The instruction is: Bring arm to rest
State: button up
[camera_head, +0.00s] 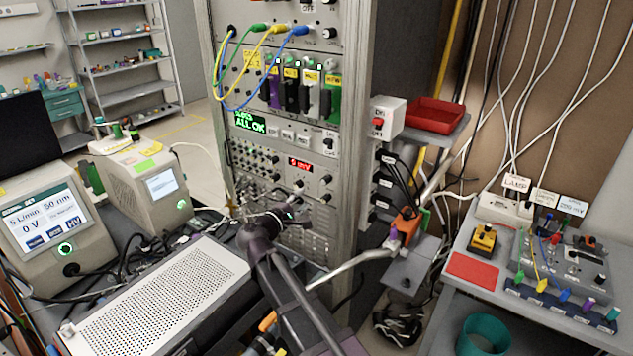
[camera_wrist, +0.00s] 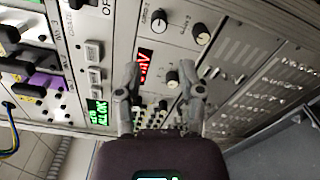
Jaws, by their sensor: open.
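My gripper (camera_wrist: 161,78) is open and empty in the wrist view, its two grey fingers spread apart. The fingers point at the instrument rack's front panel, with a red lit display (camera_wrist: 146,66) and black knobs (camera_wrist: 172,80) seen between and beside them. In the head view my gripper (camera_head: 284,215) is in front of the lower part of the rack (camera_head: 350,60), below the red display (camera_head: 300,164). My dark arm reaches up to it from the bottom of the picture. I cannot tell the exact gap between the fingertips and the panel.
A perforated metal box (camera_head: 155,300) and two instruments with screens (camera_head: 50,220) (camera_head: 160,185) stand at left. A red tray (camera_head: 434,115) sits on a shelf right of the rack. A bench at right holds a red pad (camera_head: 472,270), a yellow device (camera_head: 483,240) and cables.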

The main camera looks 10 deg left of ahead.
jog(key=s+d+f+m+g, duration=0.1)
jog(key=d+f+m+g, duration=0.4)
jog(key=d, duration=0.8)
jog(key=s+d+f+m+g, duration=0.2)
jog(key=d+f+m+g, duration=0.3)
jog(key=d, duration=0.7)
jog(key=s+d+f+m+g+y, duration=0.3)
jog(key=s+d+f, duration=0.1)
jog(key=s+d, duration=0.2)
jog(key=s+d+f+m+g+y, duration=0.3)
jog(key=s+d+f+m+y, duration=0.1)
jog(key=s+d, duration=0.2)
jog(key=shift+s+d+f+g, duration=0.25)
jog(key=shift+s+d+g, duration=0.1)
jog(key=shift+s, duration=0.45)
dwell(0.4)
